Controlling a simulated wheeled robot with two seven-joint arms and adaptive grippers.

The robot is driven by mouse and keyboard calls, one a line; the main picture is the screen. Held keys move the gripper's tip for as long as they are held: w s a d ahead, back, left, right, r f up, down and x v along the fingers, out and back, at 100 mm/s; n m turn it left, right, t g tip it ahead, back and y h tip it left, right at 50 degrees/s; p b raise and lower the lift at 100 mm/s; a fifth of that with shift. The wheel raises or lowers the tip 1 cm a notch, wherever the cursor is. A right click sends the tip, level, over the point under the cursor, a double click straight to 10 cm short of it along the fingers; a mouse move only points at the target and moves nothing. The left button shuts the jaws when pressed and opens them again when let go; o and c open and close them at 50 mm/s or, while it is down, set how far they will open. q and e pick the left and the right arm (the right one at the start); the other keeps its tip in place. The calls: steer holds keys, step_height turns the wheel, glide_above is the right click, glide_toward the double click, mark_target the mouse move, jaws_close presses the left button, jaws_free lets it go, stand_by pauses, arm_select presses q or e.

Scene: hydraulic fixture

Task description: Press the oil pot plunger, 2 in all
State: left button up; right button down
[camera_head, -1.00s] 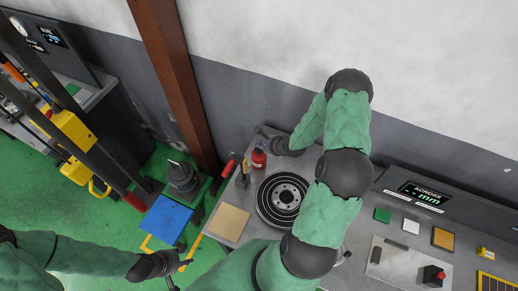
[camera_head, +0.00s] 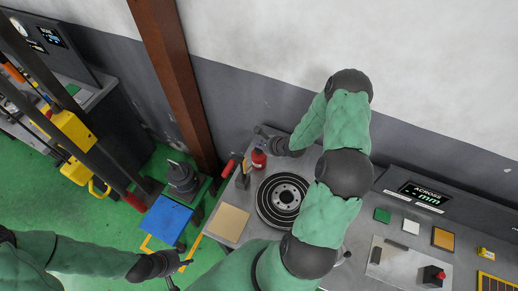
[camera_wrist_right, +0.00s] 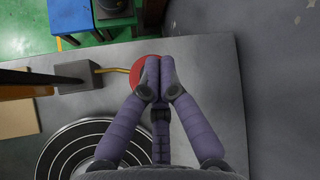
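The oil pot (camera_head: 258,160) is a small red can standing at the back of the grey bench, behind the ringed turntable. In the right wrist view the pot (camera_wrist_right: 137,76) shows as a red round top with a thin orange spout pointing left. My right gripper (camera_wrist_right: 157,72) has its fingertips together over the pot's top. They hide the plunger, and I cannot tell whether they touch it. In the head view my right gripper (camera_head: 262,134) is just above and behind the pot. My left gripper (camera_head: 179,273) is empty, fingers apart, low at left, away from the bench.
The black ringed turntable (camera_head: 268,216) is in front of the pot. A tan plate (camera_head: 227,223) lies at the bench's left edge. A blue stool (camera_head: 167,219) and a brown column (camera_head: 172,75) are further left.

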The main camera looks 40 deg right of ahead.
mark_target(258, 149)
steer(key=shift+f, duration=0.15)
steer(key=shift+f, duration=0.3)
steer(key=shift+f+b, duration=0.7)
steer(key=shift+f, duration=0.35)
stand_by(1.2)
steer(key=shift+r, duration=0.2)
steer(key=shift+r+p, duration=1.3)
steer(key=shift+p, duration=0.1)
step_height(258, 149, up, 5)
steer(key=p, duration=0.4)
steer(key=shift+r+p, duration=0.1)
steer(key=shift+p, duration=0.3)
